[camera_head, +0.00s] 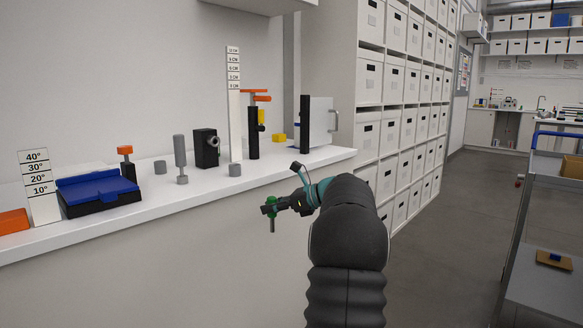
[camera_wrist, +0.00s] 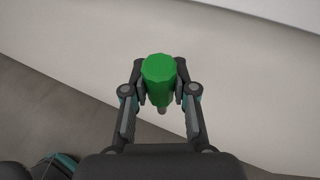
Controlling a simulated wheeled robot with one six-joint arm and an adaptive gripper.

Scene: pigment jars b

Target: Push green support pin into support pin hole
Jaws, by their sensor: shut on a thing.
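The green support pin (camera_wrist: 158,68) is held between the two fingers of my gripper (camera_wrist: 160,88) in the wrist view. It has a faceted green head and a thin grey shaft pointing down. In the head view, my gripper (camera_head: 275,207) is shut on the green pin (camera_head: 271,213), which hangs roughly upright in front of the white counter's front edge and below its top. I cannot make out a support pin hole for certain in either view.
The white counter (camera_head: 210,185) carries a blue-topped black box (camera_head: 95,190), grey knobs (camera_head: 182,160), a black block (camera_head: 206,148), a height scale (camera_head: 234,105), black posts (camera_head: 305,122) and an angle scale (camera_head: 40,188). White drawers (camera_head: 370,75) stand behind. A cart (camera_head: 545,225) is at right. Floor between is clear.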

